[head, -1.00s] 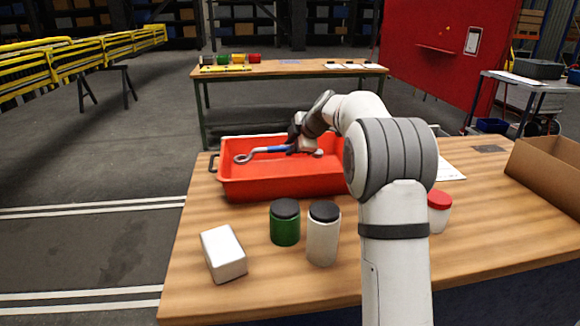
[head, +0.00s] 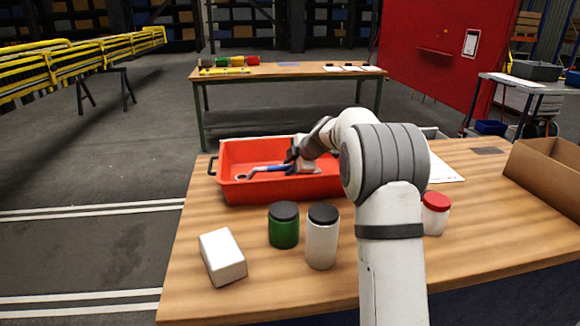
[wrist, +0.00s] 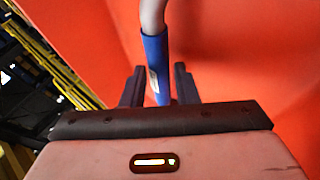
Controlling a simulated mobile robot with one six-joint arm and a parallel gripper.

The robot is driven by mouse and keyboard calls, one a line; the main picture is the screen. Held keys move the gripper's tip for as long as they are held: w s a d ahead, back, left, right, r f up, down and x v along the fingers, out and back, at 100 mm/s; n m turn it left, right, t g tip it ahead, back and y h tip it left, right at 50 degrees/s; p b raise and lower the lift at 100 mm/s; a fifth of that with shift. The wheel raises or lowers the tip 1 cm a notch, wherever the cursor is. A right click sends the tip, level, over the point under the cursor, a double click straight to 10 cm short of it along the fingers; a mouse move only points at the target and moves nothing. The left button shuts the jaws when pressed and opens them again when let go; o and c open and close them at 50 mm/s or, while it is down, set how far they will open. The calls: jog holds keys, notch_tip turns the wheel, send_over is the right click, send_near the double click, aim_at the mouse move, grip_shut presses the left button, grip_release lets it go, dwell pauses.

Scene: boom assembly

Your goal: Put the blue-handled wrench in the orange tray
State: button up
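The blue-handled wrench (head: 268,169) lies low inside the orange tray (head: 270,191), its grey ring end toward the tray's left side. My gripper (head: 295,160) is down in the tray at the handle. In the wrist view, the blue handle (wrist: 157,70) runs between the two dark fingers of my gripper (wrist: 159,82). A narrow gap shows beside the handle at the right finger, so the fingers look open around it. The handle's near end is hidden behind the gripper body. The orange tray (wrist: 240,45) fills the background there.
A white box (head: 222,257), a green jar (head: 284,228) and a white jar with a black lid (head: 322,242) stand in front of the tray. A red-lidded jar (head: 436,216) and a cardboard box (head: 552,182) are at the right.

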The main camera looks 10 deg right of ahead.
jog(key=shift+o, duration=1.3)
jog(key=shift+r+p, duration=0.25)
jog(key=shift+p, duration=0.1)
jog(key=b+v, duration=0.2)
jog(key=v, duration=0.9)
jog(key=shift+s+d+r, duration=0.15)
jog(key=shift+s+r, duration=0.1)
jog(key=shift+s, duration=0.05)
jog(key=shift+r, duration=0.1)
